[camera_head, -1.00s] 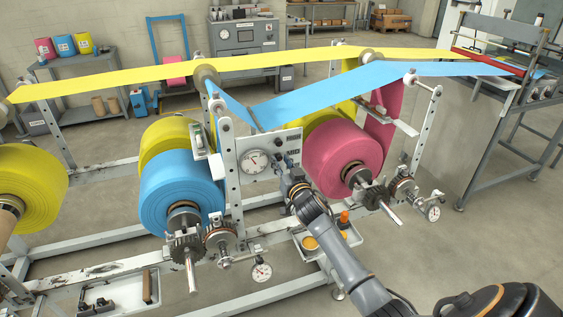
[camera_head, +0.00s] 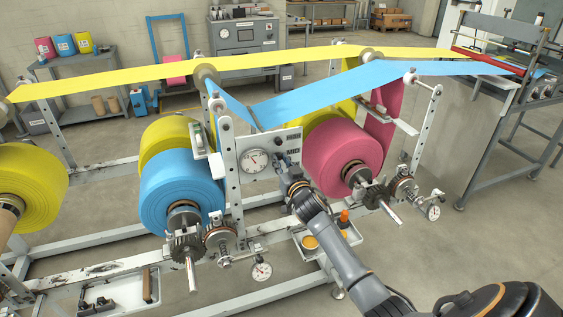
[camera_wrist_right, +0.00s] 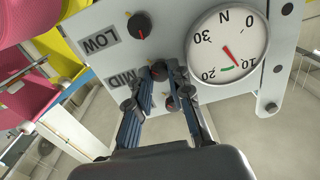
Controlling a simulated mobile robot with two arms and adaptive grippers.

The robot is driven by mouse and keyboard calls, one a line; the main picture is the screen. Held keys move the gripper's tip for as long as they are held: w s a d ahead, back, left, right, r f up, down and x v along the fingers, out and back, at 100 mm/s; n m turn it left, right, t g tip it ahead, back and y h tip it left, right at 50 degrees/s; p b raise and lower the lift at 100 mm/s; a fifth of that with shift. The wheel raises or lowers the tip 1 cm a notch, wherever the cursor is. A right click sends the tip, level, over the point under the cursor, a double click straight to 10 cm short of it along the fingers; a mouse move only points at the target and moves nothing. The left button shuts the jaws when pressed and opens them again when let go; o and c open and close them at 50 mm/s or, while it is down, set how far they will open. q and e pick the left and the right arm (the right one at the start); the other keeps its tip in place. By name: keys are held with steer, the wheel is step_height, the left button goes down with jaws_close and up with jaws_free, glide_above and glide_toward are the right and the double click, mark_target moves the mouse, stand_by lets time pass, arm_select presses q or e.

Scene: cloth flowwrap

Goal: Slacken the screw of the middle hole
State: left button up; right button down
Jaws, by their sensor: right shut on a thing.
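A white panel (camera_head: 287,142) on the machine frame carries a round dial gauge (camera_head: 254,161) and a column of small dark knobs. In the right wrist view the dial (camera_wrist_right: 228,46) has a red needle between 10 and 20, close to a green mark. The upper knob (camera_wrist_right: 141,33) sits beside the LOW label. The middle knob (camera_wrist_right: 158,70) sits beside the MID label (camera_wrist_right: 125,79). My right gripper (camera_wrist_right: 167,74) is closed around the middle knob, its fingertips partly hiding it. Another knob (camera_wrist_right: 170,103) shows between the fingers. My left gripper is out of view.
The blue roll (camera_head: 178,185) stands left of the panel, the pink roll (camera_head: 335,158) right of it. Blue web (camera_head: 320,92) and yellow web (camera_head: 130,75) run overhead. A tray (camera_head: 326,241) with orange items lies below my right forearm.

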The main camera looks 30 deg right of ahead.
steer(key=n, duration=0.7)
steer(key=n+b, duration=0.1)
steer(key=n, duration=1.2)
steer(key=shift+n, duration=0.3)
steer(key=n, duration=0.5)
steer(key=shift+n+p, duration=0.3)
steer(key=shift+n, duration=0.1)
steer(key=shift+f+n, duration=0.1)
steer(key=shift+n, duration=0.2)
steer(key=c, duration=1.5)
jaws_free()
